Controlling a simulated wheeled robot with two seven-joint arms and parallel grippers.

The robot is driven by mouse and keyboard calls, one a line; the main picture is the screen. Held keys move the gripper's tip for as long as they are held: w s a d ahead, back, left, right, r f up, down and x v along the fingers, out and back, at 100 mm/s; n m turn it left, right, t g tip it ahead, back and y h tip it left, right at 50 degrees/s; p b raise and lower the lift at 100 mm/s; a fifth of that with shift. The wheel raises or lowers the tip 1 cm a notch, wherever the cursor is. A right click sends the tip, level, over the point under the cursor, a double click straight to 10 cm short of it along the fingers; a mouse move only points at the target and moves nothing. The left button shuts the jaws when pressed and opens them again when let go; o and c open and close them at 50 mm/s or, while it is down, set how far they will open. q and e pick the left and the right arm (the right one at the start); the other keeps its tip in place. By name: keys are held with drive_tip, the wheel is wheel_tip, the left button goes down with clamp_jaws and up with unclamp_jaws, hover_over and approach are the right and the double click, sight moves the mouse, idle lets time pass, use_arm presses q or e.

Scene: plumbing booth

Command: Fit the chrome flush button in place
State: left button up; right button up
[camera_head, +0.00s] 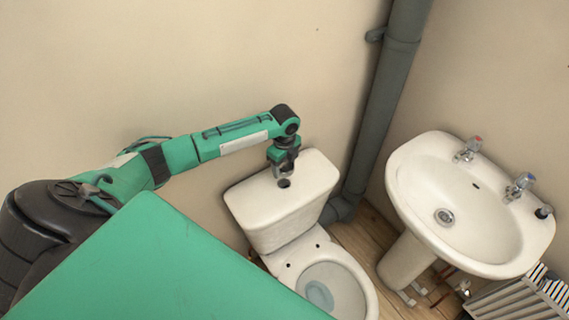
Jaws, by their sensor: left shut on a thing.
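The white toilet cistern (312,181) stands against the wall in the middle of the view. A dark round hole (285,183) shows in its lid. My left gripper (281,169) points down over the lid, just behind the hole. It is shut on a small grey thing at its tips, which looks like the chrome flush button (277,173). The button is mostly hidden by the fingers, and I cannot tell whether it touches the lid. My right gripper is not in view.
The toilet bowl (335,281) is below the cistern. A grey waste pipe (383,105) rises right of it. A white basin (477,196) with two taps stands at the right, with a striped slatted thing (520,300) below. Wooden floor (362,240) shows between them.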

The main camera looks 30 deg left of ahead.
use_arm(q)
drive_tip(key=shift+f+b, duration=2.6)
drive_tip(key=shift+f, duration=0.15)
drive_tip(key=shift+f+p, duration=0.15)
drive_tip(key=shift+p, duration=0.2)
drive_tip(key=shift+f, duration=0.85)
drive_tip(key=shift+s+f, duration=0.1)
drive_tip(key=o, duration=1.1)
drive_tip(key=shift+d, duration=0.1)
drive_tip(key=shift+o, duration=0.5)
drive_tip(key=shift+f, duration=0.1)
drive_tip(key=shift+s, duration=0.1)
